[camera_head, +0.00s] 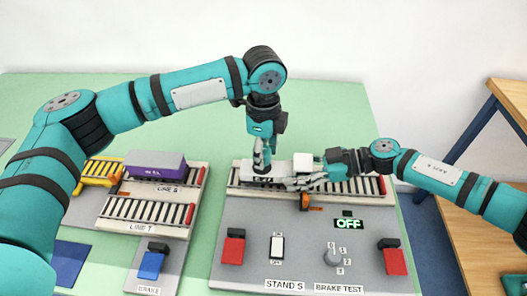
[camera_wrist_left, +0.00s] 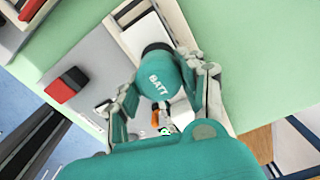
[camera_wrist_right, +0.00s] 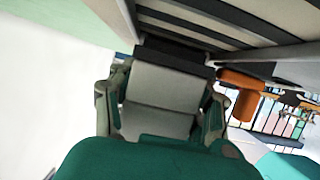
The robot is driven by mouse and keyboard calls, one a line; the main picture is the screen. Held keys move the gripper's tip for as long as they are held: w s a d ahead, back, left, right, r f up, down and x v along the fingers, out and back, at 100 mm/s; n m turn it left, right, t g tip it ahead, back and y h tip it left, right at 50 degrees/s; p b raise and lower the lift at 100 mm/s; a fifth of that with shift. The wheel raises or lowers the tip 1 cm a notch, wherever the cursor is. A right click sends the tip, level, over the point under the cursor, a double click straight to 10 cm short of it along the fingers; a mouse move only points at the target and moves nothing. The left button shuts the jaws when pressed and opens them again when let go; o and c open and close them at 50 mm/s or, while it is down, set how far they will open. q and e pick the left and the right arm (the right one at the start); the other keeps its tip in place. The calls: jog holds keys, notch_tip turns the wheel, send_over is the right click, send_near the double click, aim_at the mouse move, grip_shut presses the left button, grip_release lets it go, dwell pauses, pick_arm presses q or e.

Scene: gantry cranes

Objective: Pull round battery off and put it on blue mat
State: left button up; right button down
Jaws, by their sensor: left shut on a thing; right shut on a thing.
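The round battery (camera_wrist_left: 163,78) is a teal cylinder marked BATT with a dark end. My left gripper (camera_head: 262,160) is shut around it above the roller stand; the arm and fingers hide most of it in the head view. A white unit (camera_head: 268,173) lies on the rollers just beneath. Whether the battery still touches it cannot be told. My right gripper (camera_head: 316,172) is shut on a pale grey block-shaped part (camera_wrist_right: 160,88) at the unit's right end. The blue mat (camera_head: 68,264) lies at the lower left, clear where it shows and partly behind my left arm.
An orange part (camera_head: 305,202) sits at the rollers' front edge.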

pick_arm(q)
jog(key=shift+r, duration=2.05)
pick_arm(e)
jog(key=shift+c, duration=2.4)
grip_release()
